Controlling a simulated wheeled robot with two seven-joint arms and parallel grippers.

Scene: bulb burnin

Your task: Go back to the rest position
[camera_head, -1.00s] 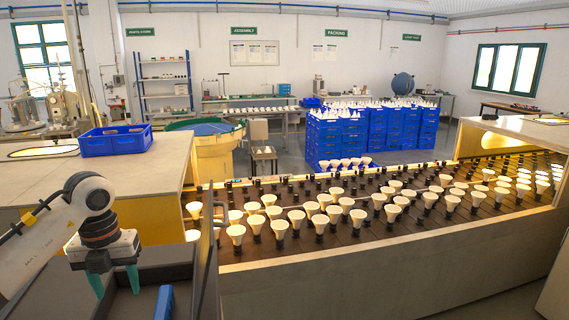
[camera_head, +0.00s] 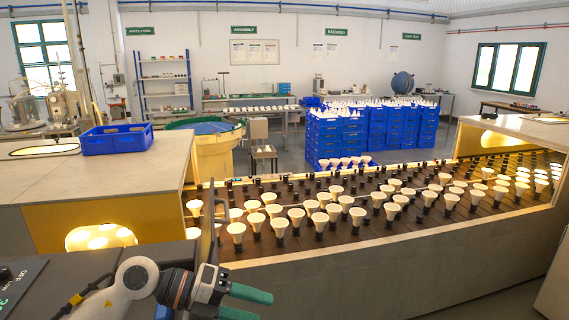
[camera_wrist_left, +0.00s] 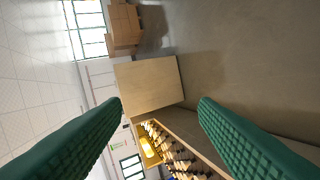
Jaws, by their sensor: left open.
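My left gripper (camera_head: 247,301) is low in the head view, in front of the near wall of the burn-in line. Its green fingers point to the right. It is open and empty. In the left wrist view the two green fingers (camera_wrist_left: 160,125) stand wide apart with nothing between them. That view is turned sideways and shows floor, a window and the line's bulbs (camera_wrist_left: 172,148) beyond the fingers. My right gripper does not show in either view.
The conveyor with several upright bulbs (camera_head: 332,212) runs across the middle. A blue crate (camera_head: 117,140) stands on the left cabinet. Stacked blue crates (camera_head: 337,138) stand behind. A dark panel (camera_head: 20,285) is at the lower left. Floor (camera_head: 480,300) is clear at the lower right.

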